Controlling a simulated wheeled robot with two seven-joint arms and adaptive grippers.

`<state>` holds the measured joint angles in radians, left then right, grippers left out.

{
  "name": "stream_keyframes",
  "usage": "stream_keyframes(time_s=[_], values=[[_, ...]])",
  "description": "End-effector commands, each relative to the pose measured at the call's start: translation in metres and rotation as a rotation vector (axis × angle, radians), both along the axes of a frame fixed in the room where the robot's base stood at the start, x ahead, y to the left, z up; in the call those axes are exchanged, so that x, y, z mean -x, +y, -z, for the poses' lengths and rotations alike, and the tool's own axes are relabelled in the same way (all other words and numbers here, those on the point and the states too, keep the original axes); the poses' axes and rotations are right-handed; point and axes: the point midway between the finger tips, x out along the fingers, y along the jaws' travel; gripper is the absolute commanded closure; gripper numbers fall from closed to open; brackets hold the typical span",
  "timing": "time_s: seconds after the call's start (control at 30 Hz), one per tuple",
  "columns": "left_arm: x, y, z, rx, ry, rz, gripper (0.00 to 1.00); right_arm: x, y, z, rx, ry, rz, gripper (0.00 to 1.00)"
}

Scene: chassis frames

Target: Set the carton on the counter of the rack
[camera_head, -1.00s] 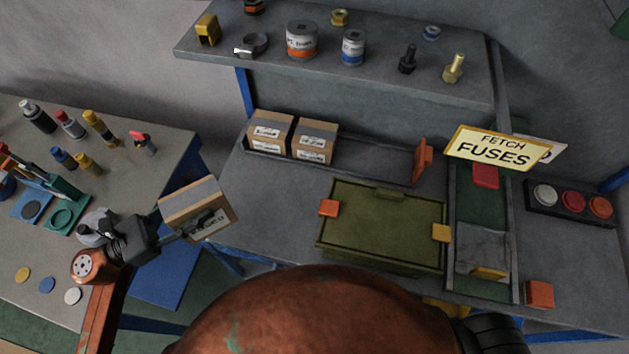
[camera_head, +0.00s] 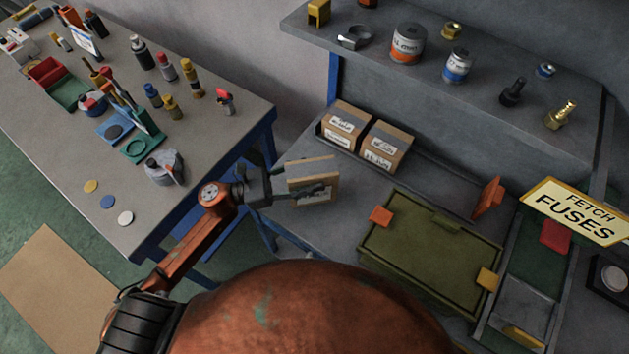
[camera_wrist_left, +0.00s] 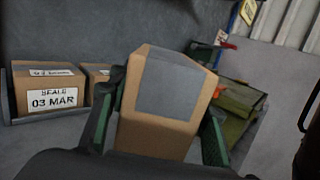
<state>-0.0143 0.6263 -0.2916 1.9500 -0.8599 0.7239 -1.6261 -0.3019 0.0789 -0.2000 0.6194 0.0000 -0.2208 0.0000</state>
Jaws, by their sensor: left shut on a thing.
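A brown carton with a grey top strip (camera_head: 312,172) is held in my left gripper (camera_head: 318,190), which is shut on it. In the left wrist view the carton (camera_wrist_left: 165,105) sits between the green finger pads, tilted. In the head view it is in front of the left end of the rack's grey counter (camera_head: 335,222); whether it touches the counter I cannot tell. Two like cartons stand side by side at the counter's back: the left one (camera_head: 345,124) and the right one (camera_head: 386,148). The left one also shows in the left wrist view (camera_wrist_left: 48,88). My right gripper is not in view.
An olive box with orange and yellow clips (camera_head: 425,250) stands on the counter right of the held carton. A FETCH FUSES sign (camera_head: 577,211) is at the right. The rack's upper shelf (camera_head: 430,85) holds cans and bolts. A side table (camera_head: 140,195) with bottles stands left.

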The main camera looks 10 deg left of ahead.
Motion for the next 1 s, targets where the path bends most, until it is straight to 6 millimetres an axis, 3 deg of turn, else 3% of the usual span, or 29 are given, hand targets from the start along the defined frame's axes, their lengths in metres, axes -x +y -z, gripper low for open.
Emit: stream_keyframes(time_s=[0.4, 0.63, 0.67, 0.9, 1.0], values=[[-0.005, -0.009, 0.039, 0.002, -0.002, 0.001, 0.97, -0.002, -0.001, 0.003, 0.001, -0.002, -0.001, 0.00], [-0.005, -0.009, 0.040, 0.002, -0.003, 0.002, 0.97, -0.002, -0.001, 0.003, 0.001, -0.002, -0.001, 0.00], [-0.005, -0.009, 0.042, 0.000, -0.001, 0.001, 0.54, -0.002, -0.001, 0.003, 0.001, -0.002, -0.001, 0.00], [-0.005, -0.009, 0.042, 0.000, -0.001, 0.001, 0.38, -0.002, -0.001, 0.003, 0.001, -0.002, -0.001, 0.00], [-0.005, -0.009, 0.042, 0.000, -0.001, 0.001, 0.38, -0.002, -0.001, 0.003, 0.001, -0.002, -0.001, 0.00]])
